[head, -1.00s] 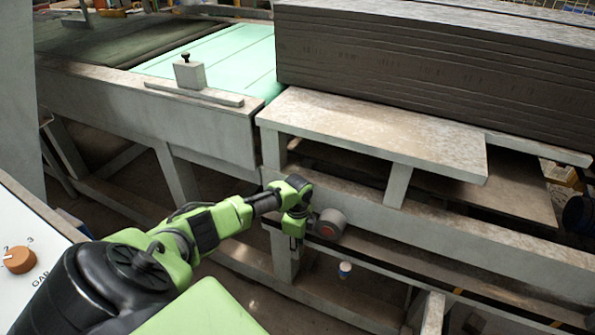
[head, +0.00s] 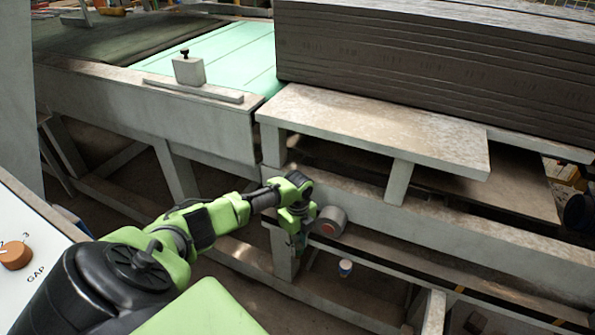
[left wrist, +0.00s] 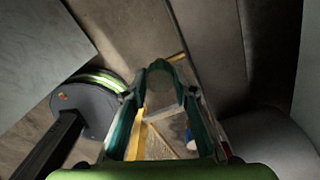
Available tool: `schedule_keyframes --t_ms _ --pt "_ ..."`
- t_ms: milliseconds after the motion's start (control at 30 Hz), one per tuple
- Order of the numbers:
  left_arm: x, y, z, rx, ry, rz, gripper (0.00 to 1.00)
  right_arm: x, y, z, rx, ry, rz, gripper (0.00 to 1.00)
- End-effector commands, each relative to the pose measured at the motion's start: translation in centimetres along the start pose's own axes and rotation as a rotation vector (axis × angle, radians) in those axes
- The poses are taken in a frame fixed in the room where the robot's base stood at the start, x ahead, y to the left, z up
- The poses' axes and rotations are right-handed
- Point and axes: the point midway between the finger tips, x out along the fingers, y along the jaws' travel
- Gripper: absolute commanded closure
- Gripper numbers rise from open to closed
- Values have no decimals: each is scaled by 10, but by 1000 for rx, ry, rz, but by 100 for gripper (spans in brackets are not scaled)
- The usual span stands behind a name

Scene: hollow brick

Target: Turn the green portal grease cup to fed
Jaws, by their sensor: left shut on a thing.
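In the head view the cup is hidden or too small to make out behind the fingers. No mark showing its setting can be read. My right gripper is not in view.
The grey frame beam (head: 440,235) runs just behind the gripper, with a pale ledge (head: 370,130) above it. A small white cup (head: 345,268) is below right. A panel with an orange knob (head: 15,255) is at left.

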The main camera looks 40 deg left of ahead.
Motion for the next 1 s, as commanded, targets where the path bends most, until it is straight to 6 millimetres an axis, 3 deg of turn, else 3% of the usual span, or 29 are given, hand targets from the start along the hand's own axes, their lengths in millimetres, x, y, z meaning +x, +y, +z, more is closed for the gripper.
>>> schedule_keyframes --t_ms 267,300,367,833,1000 --pt "0 -1 0 0 1 -1 96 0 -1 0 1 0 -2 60" --pt "-1 -1 0 0 1 -2 69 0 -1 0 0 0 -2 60" --pt "0 -1 0 0 1 -1 58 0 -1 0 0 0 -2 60" --pt "-1 -2 0 -1 0 -5 58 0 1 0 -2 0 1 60" --pt "-14 -3 0 0 0 -8 58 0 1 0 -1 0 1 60"
